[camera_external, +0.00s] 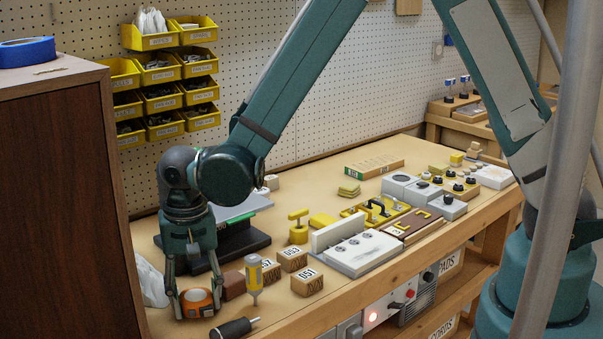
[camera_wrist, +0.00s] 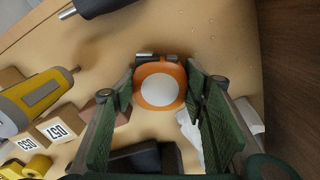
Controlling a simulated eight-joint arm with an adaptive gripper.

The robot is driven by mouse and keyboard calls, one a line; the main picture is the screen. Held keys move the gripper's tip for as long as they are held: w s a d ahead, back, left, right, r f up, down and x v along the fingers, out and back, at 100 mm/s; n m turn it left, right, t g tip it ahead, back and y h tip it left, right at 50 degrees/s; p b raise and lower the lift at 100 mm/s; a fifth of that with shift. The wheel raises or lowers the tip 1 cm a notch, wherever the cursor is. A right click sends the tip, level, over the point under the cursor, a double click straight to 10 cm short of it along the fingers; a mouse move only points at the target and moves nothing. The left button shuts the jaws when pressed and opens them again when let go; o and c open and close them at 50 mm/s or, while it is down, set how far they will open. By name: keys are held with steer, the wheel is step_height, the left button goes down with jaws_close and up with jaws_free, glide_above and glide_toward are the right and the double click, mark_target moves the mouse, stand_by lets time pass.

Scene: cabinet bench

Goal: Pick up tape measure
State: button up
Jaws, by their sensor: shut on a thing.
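The tape measure (camera_external: 197,299) is orange with a pale round face. It sits between the fingers of my gripper (camera_external: 196,302) at the left front of the bench in the external view. In the wrist view, the tape measure (camera_wrist: 160,84) lies between the two dark green finger pads of my gripper (camera_wrist: 160,95), which are shut on its sides. The tape measure is at or very near the bench top; I cannot tell whether it touches.
A black-handled tool (camera_external: 232,328) lies in front. Numbered wooden blocks (camera_external: 307,282) are farther right. A crumpled white bag (camera_external: 151,283) and a tall brown cabinet (camera_external: 60,200) are on the left.

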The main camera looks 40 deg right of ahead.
mark_target(191, 302)
steer(key=shift+r+p, duration=0.65)
steer(key=shift+r, duration=4.25)
